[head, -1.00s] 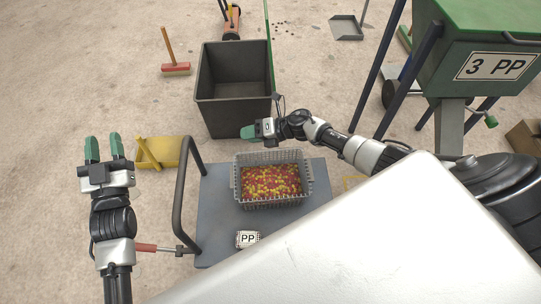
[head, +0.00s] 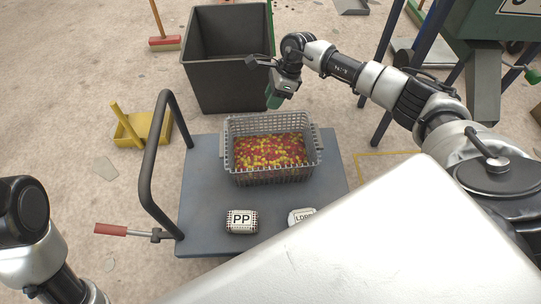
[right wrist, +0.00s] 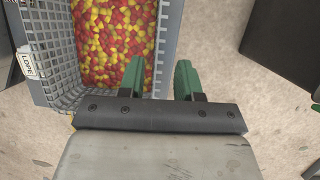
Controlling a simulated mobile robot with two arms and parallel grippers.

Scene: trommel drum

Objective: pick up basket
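The grey mesh basket (head: 270,175) stands upright on the blue-grey cart platform (head: 205,190) and holds red and yellow pellets (head: 270,150). It also shows in the right wrist view, with its rim (right wrist: 168,45) and an LDPE tag (right wrist: 28,62) on its mesh wall. My right gripper (head: 273,100) hangs above and behind the basket's far rim, pointing down. In the right wrist view its green fingers (right wrist: 160,78) are apart with nothing between them. One finger overlaps the basket's edge in that picture; contact cannot be told. My left arm is at the lower left, its fingers out of frame.
A dark bin (head: 225,60) stands just behind the cart. The cart has a bent handle (head: 150,165) on its left and a red lever (head: 112,230). PP (head: 241,222) and LDPE (head: 301,216) blocks lie in front of the basket. A yellow dustpan (head: 142,128) lies left.

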